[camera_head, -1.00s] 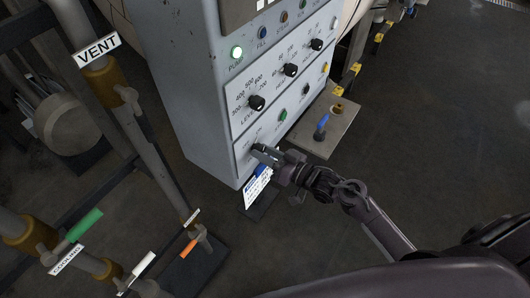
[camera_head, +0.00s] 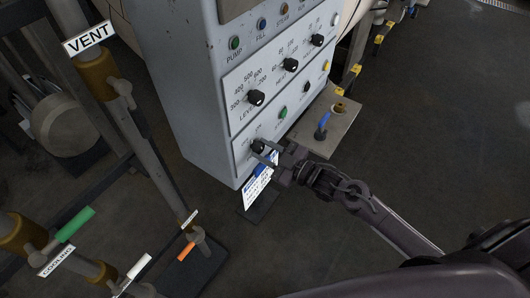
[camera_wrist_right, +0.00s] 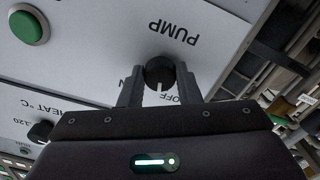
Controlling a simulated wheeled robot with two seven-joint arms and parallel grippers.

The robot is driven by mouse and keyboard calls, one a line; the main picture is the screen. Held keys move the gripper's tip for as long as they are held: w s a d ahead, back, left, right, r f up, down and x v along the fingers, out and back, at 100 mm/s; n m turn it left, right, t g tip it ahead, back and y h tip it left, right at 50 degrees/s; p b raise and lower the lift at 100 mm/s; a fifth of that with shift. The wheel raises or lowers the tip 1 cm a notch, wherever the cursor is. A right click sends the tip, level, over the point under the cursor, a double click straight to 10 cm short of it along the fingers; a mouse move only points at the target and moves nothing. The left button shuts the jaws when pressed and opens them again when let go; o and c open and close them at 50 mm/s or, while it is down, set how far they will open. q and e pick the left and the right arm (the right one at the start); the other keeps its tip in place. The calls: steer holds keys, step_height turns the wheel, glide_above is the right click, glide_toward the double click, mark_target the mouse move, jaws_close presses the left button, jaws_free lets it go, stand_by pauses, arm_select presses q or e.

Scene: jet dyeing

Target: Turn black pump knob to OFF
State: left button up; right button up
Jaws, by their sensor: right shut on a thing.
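The black pump knob (camera_head: 258,146) is on the lower panel of the grey control cabinet. In the right wrist view the knob (camera_wrist_right: 158,71) sits between the two fingers of my right gripper (camera_wrist_right: 159,88), which is shut on it. The "PUMP" label appears upside down there. The knob's white pointer mark points down in the picture, towards the "OFF" print; the "ON" print is mostly hidden by a finger. In the head view my right gripper (camera_head: 261,153) reaches the knob from the right. My left gripper is not in view.
The green PUMP lamp (camera_head: 235,43) looks unlit. A green button (camera_head: 282,112) and more knobs (camera_head: 256,98) are close by on the cabinet. A white and blue tag (camera_head: 258,187) hangs below. Pipes with valves and a VENT sign (camera_head: 89,39) stand at left.

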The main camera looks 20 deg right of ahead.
steer(key=n+b, duration=0.1)
steer(key=n, duration=0.2)
steer(key=shift+n, duration=0.3)
stand_by(0.3)
steer(key=o, duration=1)
steer(key=shift+b+v, duration=0.75)
steer(key=shift+v, duration=3.15)
